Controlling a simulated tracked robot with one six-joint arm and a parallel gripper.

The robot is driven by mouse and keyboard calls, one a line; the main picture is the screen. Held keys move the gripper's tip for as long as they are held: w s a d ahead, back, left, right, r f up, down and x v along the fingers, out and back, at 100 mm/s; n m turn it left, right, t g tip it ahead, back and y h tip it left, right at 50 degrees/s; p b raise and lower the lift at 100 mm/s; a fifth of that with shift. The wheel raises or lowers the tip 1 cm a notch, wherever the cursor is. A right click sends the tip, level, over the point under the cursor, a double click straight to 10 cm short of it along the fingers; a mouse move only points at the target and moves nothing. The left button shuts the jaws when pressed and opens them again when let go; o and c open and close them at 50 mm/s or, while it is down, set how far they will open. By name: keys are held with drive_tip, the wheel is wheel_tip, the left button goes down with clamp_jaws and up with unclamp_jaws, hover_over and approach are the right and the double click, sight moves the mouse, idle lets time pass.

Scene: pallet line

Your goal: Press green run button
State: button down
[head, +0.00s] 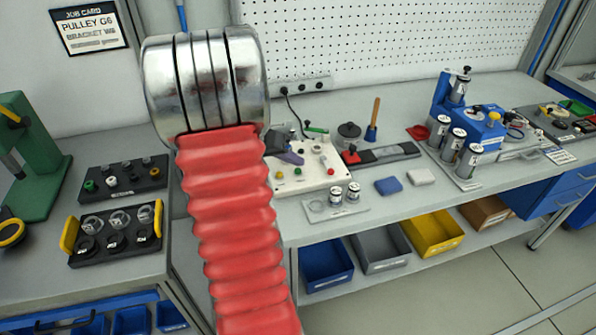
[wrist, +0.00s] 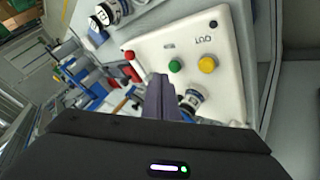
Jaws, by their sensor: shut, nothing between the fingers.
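The white control box (head: 313,181) stands on the bench in the head view, partly hidden behind my arm and gripper. The green button (head: 298,171) sits on its top between a yellow and a red button. In the wrist view the box (wrist: 225,40) shows the green button (wrist: 175,66) close to the fingertips, with the yellow button (wrist: 207,64) to its right and the red button (wrist: 129,55) to its left. My gripper (wrist: 158,77) is shut and empty, its tips just left of the green button in that picture. I cannot tell any contact.
Two small metal cylinders (head: 345,194) stand on a plate in front of the box. A dark round knob (wrist: 193,98) rises beside the fingers. A blue block (head: 388,186) and a pale block (head: 420,177) lie on the bench to the right.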

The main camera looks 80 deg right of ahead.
sight(293, 175)
drive_tip(key=shift+f, duration=0.1)
idle(0.6)
drive_tip(key=shift+w+f, duration=0.1)
drive_tip(key=shift+f, duration=0.15)
drive_tip(key=shift+f, duration=0.55)
idle(1.0)
idle(0.3)
drive_tip(key=shift+r, duration=0.95)
wheel_tip(293, 175, up, 5)
idle(0.6)
drive_tip(key=shift+w, duration=0.1)
idle(0.5)
